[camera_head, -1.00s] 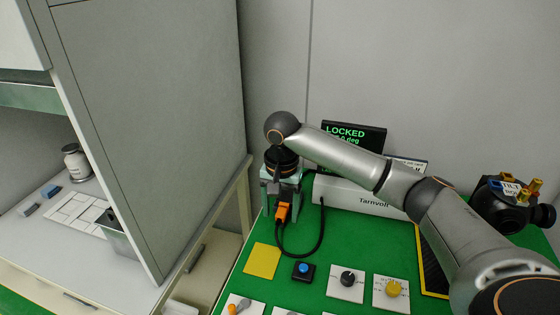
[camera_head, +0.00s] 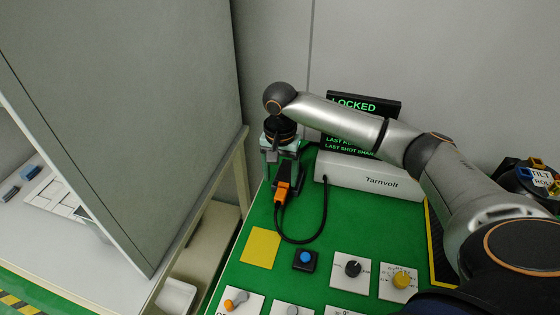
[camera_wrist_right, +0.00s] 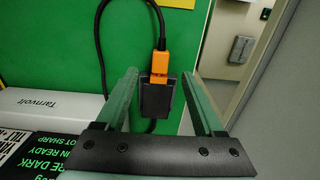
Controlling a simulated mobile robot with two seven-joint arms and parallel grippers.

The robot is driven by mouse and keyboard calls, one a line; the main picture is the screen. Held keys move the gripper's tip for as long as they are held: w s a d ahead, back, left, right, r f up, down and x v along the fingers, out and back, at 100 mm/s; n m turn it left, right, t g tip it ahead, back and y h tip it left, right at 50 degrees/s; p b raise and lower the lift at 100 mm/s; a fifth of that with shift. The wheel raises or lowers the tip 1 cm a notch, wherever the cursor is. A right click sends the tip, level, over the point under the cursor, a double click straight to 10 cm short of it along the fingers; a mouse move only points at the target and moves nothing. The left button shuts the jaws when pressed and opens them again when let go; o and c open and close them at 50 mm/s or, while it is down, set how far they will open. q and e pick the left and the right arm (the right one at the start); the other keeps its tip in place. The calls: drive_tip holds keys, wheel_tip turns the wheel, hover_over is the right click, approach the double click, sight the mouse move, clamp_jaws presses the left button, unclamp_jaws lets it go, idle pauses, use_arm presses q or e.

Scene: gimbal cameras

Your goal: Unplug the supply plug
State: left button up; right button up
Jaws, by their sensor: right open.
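The orange supply plug (camera_head: 283,192) sits at the end of a black cable on the green bench top, against a black socket block (camera_head: 289,172). In the right wrist view the orange plug (camera_wrist_right: 160,62) meets the upper end of the black block (camera_wrist_right: 157,97), with no visible gap. My right gripper (camera_wrist_right: 160,76) is open. Its pale green fingers appear on either side of the block and the plug's lower end, with space at both sides. In the head view the right gripper (camera_head: 277,160) is just behind the plug, partly hidden by my wrist. My left gripper is not in view.
A white Tarnvolt unit (camera_head: 365,180) and a screen reading LOCKED (camera_head: 365,105) stand behind. A yellow square (camera_head: 260,246), blue button (camera_head: 305,258) and knob panels (camera_head: 350,275) lie in front. A grey cabinet (camera_head: 130,110) stands left, across a gap.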

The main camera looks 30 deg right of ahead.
sight(280, 195)
wheel_tip(280, 195, down, 7)
drive_tip(key=shift+f, duration=0.1)
drive_tip(key=shift+c, duration=0.2)
clamp_jaws()
idle(1.1)
drive_tip(key=shift+w, duration=0.1)
